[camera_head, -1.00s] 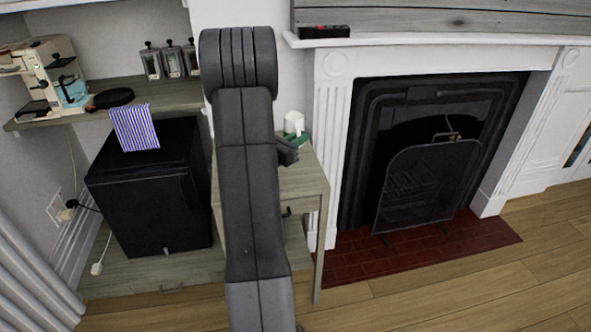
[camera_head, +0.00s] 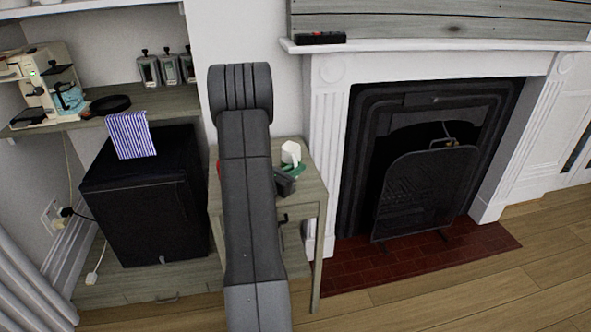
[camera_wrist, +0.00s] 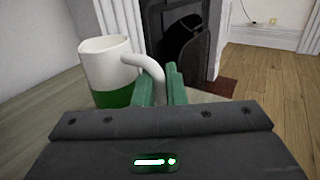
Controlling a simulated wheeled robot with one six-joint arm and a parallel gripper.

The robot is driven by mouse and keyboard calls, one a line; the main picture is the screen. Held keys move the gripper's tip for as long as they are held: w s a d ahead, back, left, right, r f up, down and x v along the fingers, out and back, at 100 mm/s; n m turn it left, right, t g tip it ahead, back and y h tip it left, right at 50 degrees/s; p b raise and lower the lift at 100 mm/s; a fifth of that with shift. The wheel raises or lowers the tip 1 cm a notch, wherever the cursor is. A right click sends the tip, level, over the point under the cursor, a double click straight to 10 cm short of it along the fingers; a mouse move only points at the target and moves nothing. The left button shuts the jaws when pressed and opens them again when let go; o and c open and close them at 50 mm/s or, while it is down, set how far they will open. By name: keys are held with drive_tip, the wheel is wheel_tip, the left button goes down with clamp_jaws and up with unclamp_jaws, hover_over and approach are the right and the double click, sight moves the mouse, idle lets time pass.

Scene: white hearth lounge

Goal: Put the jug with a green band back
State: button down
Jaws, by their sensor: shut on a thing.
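The jug (camera_wrist: 105,62) is white on top with a green lower part, and it looks upright in the wrist view. Its white handle reaches between the green fingertips of my gripper (camera_wrist: 160,88), which is shut on it. In the head view the jug (camera_head: 290,153) shows small, with my gripper (camera_head: 291,171) in front of it, over the small wooden side table (camera_head: 306,195). I cannot tell whether its base touches the tabletop. My arm hides the left part of the table.
Something red (camera_head: 218,168) peeks out left of my arm at the table. A black fridge (camera_head: 150,205) with a striped cloth (camera_head: 131,135) stands left. A fireplace with a mesh screen (camera_head: 425,190) is right. A shelf (camera_head: 170,100) holds a coffee machine (camera_head: 45,90) and canisters (camera_head: 165,69).

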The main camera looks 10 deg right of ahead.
drive_tip(key=c, duration=1.5)
unclamp_jaws()
drive_tip(key=shift+r+p, duration=0.2)
drive_tip(key=shift+p, duration=0.1)
drive_tip(key=v, duration=1.2)
drive_tip(key=shift+f, duration=0.1)
